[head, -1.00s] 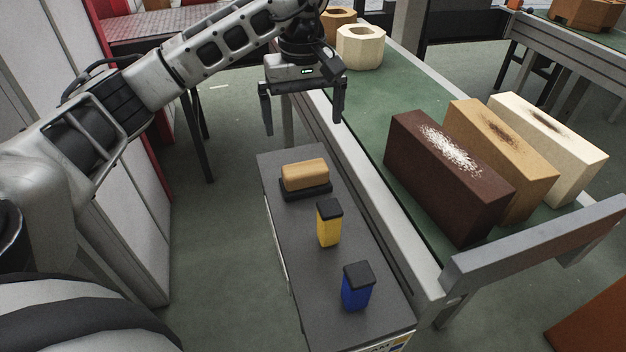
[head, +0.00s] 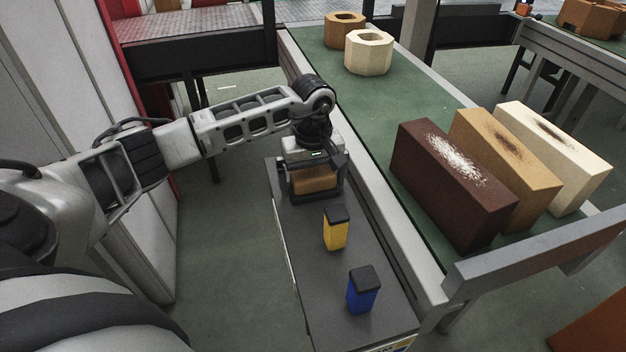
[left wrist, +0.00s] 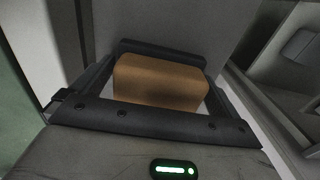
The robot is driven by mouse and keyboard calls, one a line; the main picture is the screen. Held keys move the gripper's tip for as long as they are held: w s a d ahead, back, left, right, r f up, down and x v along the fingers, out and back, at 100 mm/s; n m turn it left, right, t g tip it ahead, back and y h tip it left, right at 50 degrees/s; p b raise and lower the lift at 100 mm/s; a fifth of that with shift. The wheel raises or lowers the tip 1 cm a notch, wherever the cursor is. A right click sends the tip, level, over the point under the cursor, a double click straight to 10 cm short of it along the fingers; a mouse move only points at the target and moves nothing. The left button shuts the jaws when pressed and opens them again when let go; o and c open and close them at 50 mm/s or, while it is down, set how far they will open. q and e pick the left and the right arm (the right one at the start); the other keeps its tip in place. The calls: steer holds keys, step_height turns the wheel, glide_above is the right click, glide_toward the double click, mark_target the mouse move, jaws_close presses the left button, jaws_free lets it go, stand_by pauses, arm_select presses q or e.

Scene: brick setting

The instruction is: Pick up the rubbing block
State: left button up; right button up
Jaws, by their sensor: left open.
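The rubbing block (head: 315,181) is a tan-brown block with a dark base, on the far part of the narrow grey cart top. It also shows in the left wrist view (left wrist: 160,82). My left gripper (head: 315,196) is open and pointed down over the block, with one finger on each side of it. I cannot tell whether the fingers touch it. The gripper body hides the block's upper part in the head view. My right gripper is not in view.
A yellow bottle (head: 336,229) and a blue bottle (head: 362,290), both black-capped, stand nearer on the cart (head: 305,262). A green-topped conveyor (head: 375,115) runs alongside on the right. It carries dark brown (head: 452,190), tan (head: 505,165) and cream (head: 555,155) blocks.

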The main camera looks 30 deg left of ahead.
arm_select(q)
steer(key=shift+f, duration=0.2)
steer(key=c, duration=0.9)
steer(key=shift+r, duration=0.15)
